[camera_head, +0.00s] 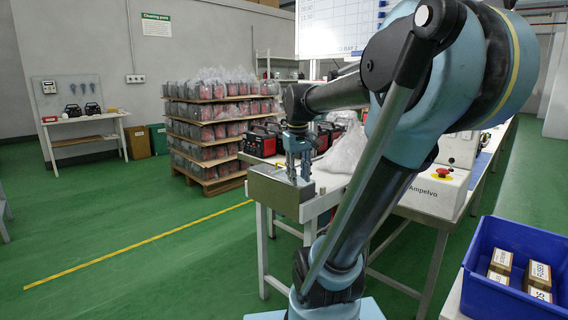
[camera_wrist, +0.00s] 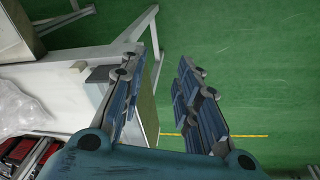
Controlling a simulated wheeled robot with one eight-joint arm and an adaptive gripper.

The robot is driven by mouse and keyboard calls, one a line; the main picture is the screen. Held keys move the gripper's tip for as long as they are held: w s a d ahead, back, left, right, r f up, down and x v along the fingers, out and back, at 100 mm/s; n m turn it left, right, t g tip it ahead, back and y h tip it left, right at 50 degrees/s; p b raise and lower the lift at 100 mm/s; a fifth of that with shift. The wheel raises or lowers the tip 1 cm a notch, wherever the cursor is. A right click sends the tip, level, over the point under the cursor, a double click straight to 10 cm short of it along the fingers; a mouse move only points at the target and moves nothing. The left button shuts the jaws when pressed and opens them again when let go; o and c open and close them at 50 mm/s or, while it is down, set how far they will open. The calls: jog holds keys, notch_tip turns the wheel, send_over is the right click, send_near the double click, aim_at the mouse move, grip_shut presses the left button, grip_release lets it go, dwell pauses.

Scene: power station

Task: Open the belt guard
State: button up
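Contact cannot be told. In the wrist view my gripper (camera_wrist: 160,72) has its two fingers apart, with green floor showing between them. The right finger is over open floor. Nothing is seen held between the fingers.
Red-black units (camera_head: 262,140) and clear plastic bags (camera_head: 342,152) lie on the bench behind the box. A control box with a red button (camera_head: 442,171) stands right. A blue crate with small cartons (camera_head: 477,262) is at lower right. Green floor is clear to the left.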

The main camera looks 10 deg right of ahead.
jog(key=w+a+r+n, duration=0.1)
jog(key=w+r, duration=0.4)
jog(key=w, duration=0.2)
jog(key=w+r+n, duration=0.1)
jog(key=w+r, duration=0.3)
jog(key=w, duration=0.3)
jog(key=n+h, duration=0.1)
jog(key=n, duration=0.1)
send_near(285, 165)
jog(key=shift+g, duration=0.3)
jog(key=f, duration=0.2)
jog(key=w+d+f, duration=0.1)
jog(key=f, duration=0.4)
jog(key=shift+w+d+f, duration=0.15)
jog(key=shift+w+d, duration=0.1)
jog(key=shift+d, duration=0.1)
grip_shut()
